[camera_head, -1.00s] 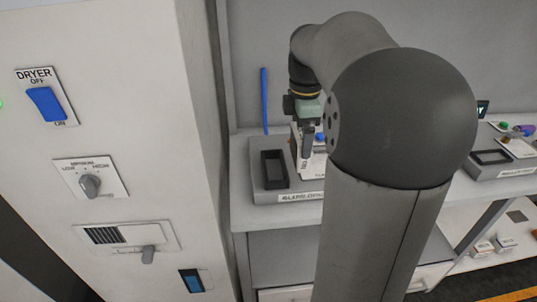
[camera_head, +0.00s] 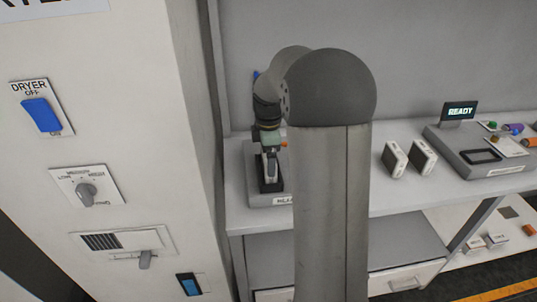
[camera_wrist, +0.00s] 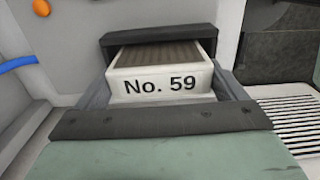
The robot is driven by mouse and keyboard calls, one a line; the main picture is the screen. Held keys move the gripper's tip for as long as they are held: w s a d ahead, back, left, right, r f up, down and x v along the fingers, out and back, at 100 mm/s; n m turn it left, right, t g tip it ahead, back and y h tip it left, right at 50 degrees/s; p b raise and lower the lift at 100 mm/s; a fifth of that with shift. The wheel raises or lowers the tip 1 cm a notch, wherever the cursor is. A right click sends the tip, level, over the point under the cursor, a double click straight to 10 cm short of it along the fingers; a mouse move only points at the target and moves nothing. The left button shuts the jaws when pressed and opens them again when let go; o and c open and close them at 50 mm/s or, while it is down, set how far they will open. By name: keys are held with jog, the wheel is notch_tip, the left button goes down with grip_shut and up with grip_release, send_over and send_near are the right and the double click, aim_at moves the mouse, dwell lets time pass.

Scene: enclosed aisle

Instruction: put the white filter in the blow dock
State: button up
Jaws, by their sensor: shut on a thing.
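The white filter (camera_wrist: 160,85), marked "No. 59" with a brown pleated top, sits between the fingers of my gripper (camera_wrist: 162,92) in the wrist view. My gripper (camera_head: 269,165) is shut on it. A black frame (camera_wrist: 158,35) stands against the filter's far side in the wrist view. I cannot tell how deep the filter sits in the dock. My arm hides part of the dock.
Two white blocks (camera_head: 394,160) (camera_head: 422,156) stand on the bench to the right. Beyond them is another grey dock (camera_head: 447,150) with a "READY" display (camera_head: 459,112). A white dryer panel (camera_head: 120,150) with switches rises at the left. A blue tube (camera_wrist: 18,63) shows in the wrist view.

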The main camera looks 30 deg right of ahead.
jog(key=shift+f, duration=0.15)
jog(key=o, duration=0.7)
jog(key=shift+o, duration=0.2)
notch_tip(320, 180, up, 12)
jog(key=s+a+f+m, duration=0.4)
jog(key=s+a, duration=0.1)
jog(key=s, duration=0.3)
jog(key=s+a+f+m, duration=0.4)
jog(key=s+a+m, duration=0.1)
jog(key=s, duration=0.4)
jog(key=s+a+f+m, duration=0.3)
jog(key=s+a+m, duration=0.2)
jog(key=s, duration=0.4)
jog(key=shift+a+f, duration=0.35)
jog(key=shift+f, duration=0.05)
